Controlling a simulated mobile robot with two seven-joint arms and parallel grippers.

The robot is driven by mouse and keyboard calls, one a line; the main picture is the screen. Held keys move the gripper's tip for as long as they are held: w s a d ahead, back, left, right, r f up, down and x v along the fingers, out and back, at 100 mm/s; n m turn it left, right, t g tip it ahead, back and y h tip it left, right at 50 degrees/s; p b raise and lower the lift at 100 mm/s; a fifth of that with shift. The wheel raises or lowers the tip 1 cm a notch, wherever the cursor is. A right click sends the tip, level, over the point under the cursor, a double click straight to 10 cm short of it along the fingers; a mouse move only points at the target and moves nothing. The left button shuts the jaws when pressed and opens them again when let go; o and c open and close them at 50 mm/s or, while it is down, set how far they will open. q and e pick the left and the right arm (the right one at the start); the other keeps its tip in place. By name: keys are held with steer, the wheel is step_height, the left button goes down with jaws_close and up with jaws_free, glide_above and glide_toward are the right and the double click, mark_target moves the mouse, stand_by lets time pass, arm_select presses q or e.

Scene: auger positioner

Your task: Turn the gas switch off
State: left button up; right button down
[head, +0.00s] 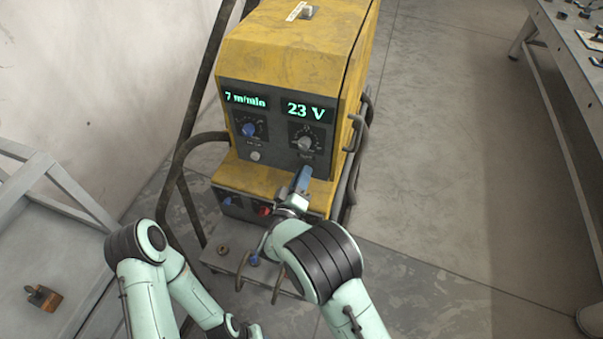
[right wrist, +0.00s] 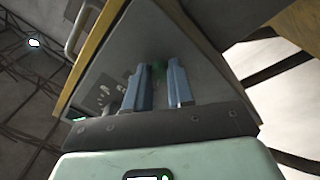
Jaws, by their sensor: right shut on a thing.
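The yellow welding machine (head: 290,55) stands ahead on a cart, with a dark front panel and a lower panel. My right gripper (head: 302,178) is at the right part of the lower front, its blue fingers pointing at the machine. A red knob (head: 264,210) shows left of the hand. My left arm is at the lower left; its gripper is out of view.
The upper panel has two lit displays, a blue knob (head: 249,129), a grey knob (head: 305,143) and a small round button (head: 255,156). A dark cart rail (head: 180,165) curves up on the left. A grey table (head: 570,50) stands at right; floor between is clear.

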arm_select(q)
steer(key=shift+w+r+p, duration=0.35)
steer(key=shift+w+r, duration=0.05)
steer(key=shift+r, duration=0.15)
arm_select(e)
steer(key=shift+n, duration=1.1)
steer(key=c, duration=1)
jaws_free()
steer(key=shift+s, duration=0.1)
arm_select(q)
steer(key=s+f+b, duration=0.2)
steer(key=f, duration=0.1)
steer(key=shift+f+b, duration=0.1)
steer(key=shift+b, duration=0.2)
arm_select(e)
steer(key=v, duration=1.3)
steer(key=shift+s, duration=0.25)
